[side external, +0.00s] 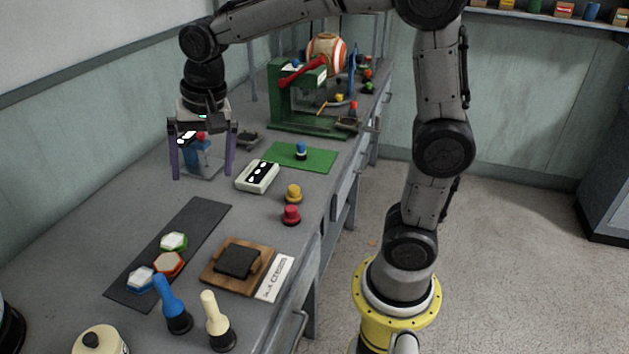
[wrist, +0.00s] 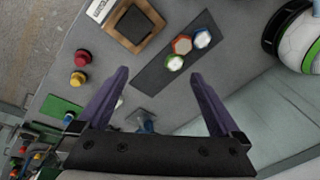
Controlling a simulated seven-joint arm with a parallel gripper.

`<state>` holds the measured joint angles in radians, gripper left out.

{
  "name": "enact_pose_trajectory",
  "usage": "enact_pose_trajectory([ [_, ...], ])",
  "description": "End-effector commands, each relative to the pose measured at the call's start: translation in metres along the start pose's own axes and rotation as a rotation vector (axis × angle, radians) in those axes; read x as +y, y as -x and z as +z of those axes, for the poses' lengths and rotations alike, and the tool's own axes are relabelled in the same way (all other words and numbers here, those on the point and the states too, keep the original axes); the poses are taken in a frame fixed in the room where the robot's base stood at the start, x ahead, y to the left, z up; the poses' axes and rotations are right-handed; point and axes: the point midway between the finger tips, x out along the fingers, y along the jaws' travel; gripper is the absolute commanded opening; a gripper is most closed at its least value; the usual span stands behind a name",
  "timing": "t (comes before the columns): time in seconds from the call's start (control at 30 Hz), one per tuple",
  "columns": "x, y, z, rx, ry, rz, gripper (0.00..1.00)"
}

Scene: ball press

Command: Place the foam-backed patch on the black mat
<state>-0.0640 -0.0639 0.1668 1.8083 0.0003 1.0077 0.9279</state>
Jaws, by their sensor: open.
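The black mat (side external: 205,215) is a long dark strip on the grey bench; it also shows in the wrist view (wrist: 153,83). Three hexagonal pieces with pale tops lie on its near half: green-edged (side external: 173,241), orange-edged (side external: 168,263) and blue-edged (side external: 140,279). They also show in the wrist view as green-edged (wrist: 175,63), orange-edged (wrist: 182,44) and blue-edged (wrist: 202,39). I cannot tell which, if any, is foam-backed. My gripper (side external: 203,170) is open and empty, above the bench beyond the mat's far end. Its two purple fingers also show in the wrist view (wrist: 160,76).
A wooden board with a black pad (side external: 237,261) lies right of the mat. Blue (side external: 171,303) and cream (side external: 215,320) handled tools stand in front. Red (side external: 291,215) and yellow (side external: 293,194) knobs, a white box (side external: 257,177) and a green press (side external: 285,105) stand farther back.

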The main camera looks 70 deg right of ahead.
Motion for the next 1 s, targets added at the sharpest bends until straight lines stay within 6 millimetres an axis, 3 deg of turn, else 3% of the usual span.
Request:
enact_pose_trajectory([
  [0.03, 0.018, 0.015, 0.01, 0.023, 0.077, -0.025, 1.0],
  [0.2, 0.077, 0.043, 0.048, 0.101, 0.373, -0.079, 1.0],
  [0.4, 0.136, 0.047, 0.089, 0.199, 0.675, -0.105, 1.0],
  [0.5, 0.154, 0.042, 0.102, 0.234, 0.777, -0.107, 1.0],
  [0.7, 0.167, 0.037, 0.112, 0.26, 0.861, -0.103, 1.0],
  [1.0, 0.167, 0.037, 0.112, 0.259, 0.863, -0.103, 1.0],
])
